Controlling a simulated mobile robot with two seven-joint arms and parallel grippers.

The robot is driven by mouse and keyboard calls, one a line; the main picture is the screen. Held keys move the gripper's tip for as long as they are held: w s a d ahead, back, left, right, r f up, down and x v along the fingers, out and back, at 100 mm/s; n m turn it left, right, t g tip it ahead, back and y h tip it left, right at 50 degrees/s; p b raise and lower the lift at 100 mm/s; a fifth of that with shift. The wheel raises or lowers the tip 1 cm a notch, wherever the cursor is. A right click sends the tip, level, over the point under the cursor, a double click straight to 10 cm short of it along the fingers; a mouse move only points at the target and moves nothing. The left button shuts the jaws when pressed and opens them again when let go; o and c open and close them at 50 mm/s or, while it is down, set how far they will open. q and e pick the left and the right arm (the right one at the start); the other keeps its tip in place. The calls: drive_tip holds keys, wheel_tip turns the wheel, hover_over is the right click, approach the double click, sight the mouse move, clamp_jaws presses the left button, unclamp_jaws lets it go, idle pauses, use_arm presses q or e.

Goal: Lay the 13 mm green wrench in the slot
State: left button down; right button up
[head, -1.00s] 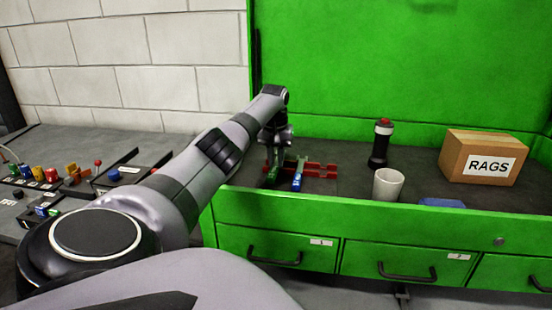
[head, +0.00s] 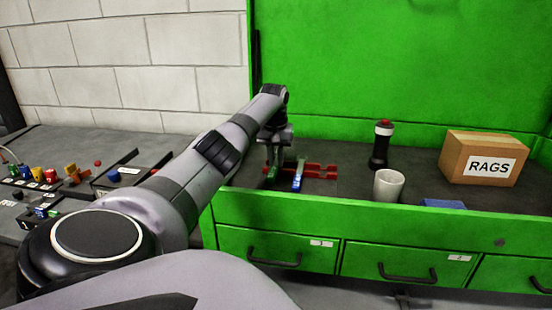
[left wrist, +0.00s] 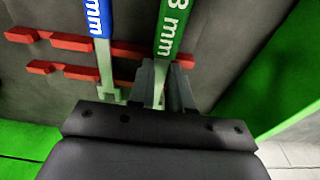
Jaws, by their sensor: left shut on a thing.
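My left gripper (left wrist: 165,85) is shut on the green wrench (left wrist: 172,28), holding it near its pale open end. In the left wrist view part of its label reads "3 mm". The wrench lies across the red rack (left wrist: 62,41), its handle meeting the upper strip near the right end; I cannot tell whether it is seated in the slot or just above. In the head view the gripper (head: 276,160) is over the rack's left end, with the green wrench (head: 271,174) partly hidden under it. My right gripper is not in view.
A blue wrench (left wrist: 98,18) lies in the rack just left of the green one. On the green chest's tray stand a black flashlight (head: 380,150), a white mug (head: 389,185), a blue item (head: 443,204) and a rags box (head: 484,160). The tray's green front wall (head: 350,216) is close.

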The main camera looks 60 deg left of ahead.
use_arm(q)
drive_tip(key=shift+f, duration=0.25)
idle(0.7)
drive_tip(key=shift+d+f, duration=0.2)
drive_tip(key=shift+f, duration=0.15)
idle(0.8)
drive_tip(key=shift+a+r, duration=0.1)
drive_tip(key=shift+r, duration=0.4)
drive_tip(key=c, duration=0.7)
unclamp_jaws()
drive_tip(key=shift+r, duration=0.1)
drive_tip(key=shift+o, duration=0.2)
drive_tip(key=shift+r, duration=0.1)
drive_tip(key=shift+s+d+r, duration=0.15)
drive_tip(key=shift+r, duration=1.55)
drive_tip(key=shift+s+d+r, duration=0.1)
drive_tip(key=shift+r, duration=1.6)
drive_tip(key=shift+f, duration=0.1)
